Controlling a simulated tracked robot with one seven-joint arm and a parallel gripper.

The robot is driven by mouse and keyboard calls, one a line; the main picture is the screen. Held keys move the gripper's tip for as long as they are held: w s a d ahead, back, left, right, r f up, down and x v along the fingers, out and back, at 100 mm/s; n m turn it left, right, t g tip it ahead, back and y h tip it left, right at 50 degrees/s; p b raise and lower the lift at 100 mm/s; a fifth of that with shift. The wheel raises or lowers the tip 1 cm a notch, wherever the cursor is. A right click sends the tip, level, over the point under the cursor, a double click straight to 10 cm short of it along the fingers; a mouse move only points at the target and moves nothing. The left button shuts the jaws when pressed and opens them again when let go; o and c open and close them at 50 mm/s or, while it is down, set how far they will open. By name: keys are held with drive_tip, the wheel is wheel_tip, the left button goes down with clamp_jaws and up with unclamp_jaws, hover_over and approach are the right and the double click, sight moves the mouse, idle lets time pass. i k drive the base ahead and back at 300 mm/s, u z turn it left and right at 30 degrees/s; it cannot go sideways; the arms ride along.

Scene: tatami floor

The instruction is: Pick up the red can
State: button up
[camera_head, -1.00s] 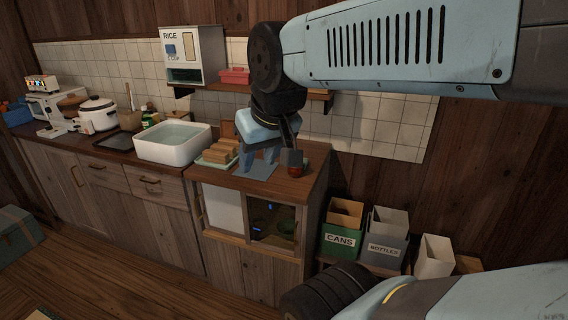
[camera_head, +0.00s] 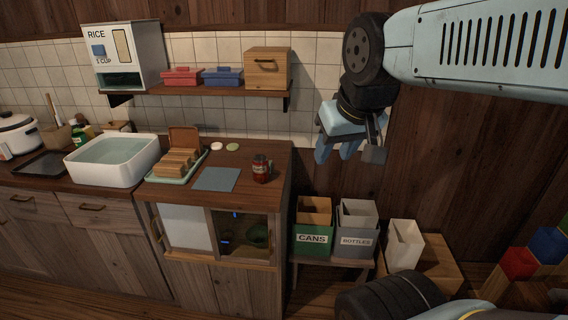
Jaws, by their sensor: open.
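The red can (camera_head: 262,169) stands upright on the right part of the wooden counter, just right of a blue-grey mat (camera_head: 216,179). It has a dark top and a label too small to read. My gripper (camera_head: 346,154) hangs in the air to the right of the can and of the counter's right edge, with its fingers pointing down. It is open and nothing shows between its fingers. It is clear of the can.
A tray (camera_head: 153,179) of bread-like blocks and a white basin (camera_head: 112,160) stand left on the counter. A shelf (camera_head: 205,91) with boxes hangs above. Bins marked CANS (camera_head: 313,240) and BOTTLES (camera_head: 356,242) stand below right. Counter space behind the mat is mostly free.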

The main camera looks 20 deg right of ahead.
sight(260, 162)
drive_tip(key=i, duration=0.15)
drive_tip(key=z, duration=2.25)
drive_tip(key=k, duration=1.05)
drive_tip(key=u, duration=1.05)
drive_tip(key=i, duration=1)
drive_tip(key=z, duration=0.05)
